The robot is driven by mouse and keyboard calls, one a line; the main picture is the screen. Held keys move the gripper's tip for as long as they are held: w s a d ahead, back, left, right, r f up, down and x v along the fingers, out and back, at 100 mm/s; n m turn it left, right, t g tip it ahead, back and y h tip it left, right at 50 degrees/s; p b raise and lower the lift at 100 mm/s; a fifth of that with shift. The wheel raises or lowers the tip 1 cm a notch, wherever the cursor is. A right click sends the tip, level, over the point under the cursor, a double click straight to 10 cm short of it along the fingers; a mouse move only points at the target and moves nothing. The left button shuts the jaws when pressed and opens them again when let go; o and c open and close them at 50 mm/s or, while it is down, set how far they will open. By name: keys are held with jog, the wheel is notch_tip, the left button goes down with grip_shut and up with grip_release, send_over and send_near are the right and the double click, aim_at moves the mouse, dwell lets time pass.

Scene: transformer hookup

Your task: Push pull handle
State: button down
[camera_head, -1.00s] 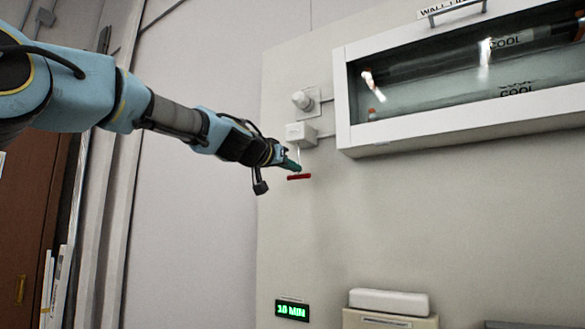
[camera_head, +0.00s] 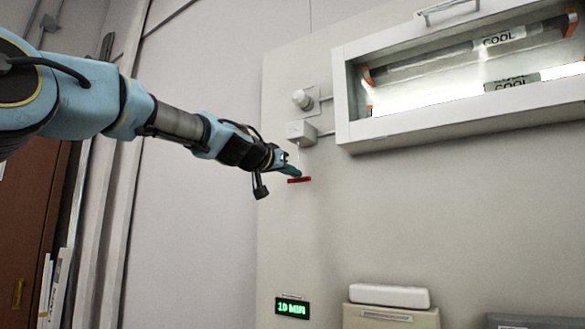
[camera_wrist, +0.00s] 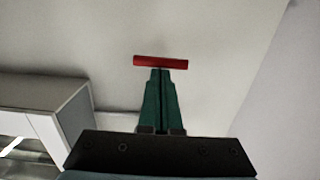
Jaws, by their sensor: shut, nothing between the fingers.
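The red pull handle (camera_head: 299,180) is a short bar hanging on a thin cord below a small white box (camera_head: 301,132) on the wall. My gripper (camera_head: 297,173) is shut and empty, with its green fingertips right at the handle. In the wrist view the red handle (camera_wrist: 160,62) lies across just beyond the closed green fingertips (camera_wrist: 160,72). Whether they touch it I cannot tell.
A white-framed glass case (camera_head: 345,130) with lit tubes is on the wall at the upper right. A green "10 MIN" display (camera_head: 292,308) is low on the wall.

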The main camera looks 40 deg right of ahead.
jog(key=s+a+r+b, duration=0.1)
jog(key=a+r+b, duration=0.1)
jog(key=a, duration=0.3)
jog(key=s+a+r+b, duration=0.1)
jog(key=a+r+b, duration=0.1)
jog(key=a+b, duration=0.3)
jog(key=shift+s+a, duration=0.2)
jog(key=shift+s, duration=0.15)
dwell(0.5)
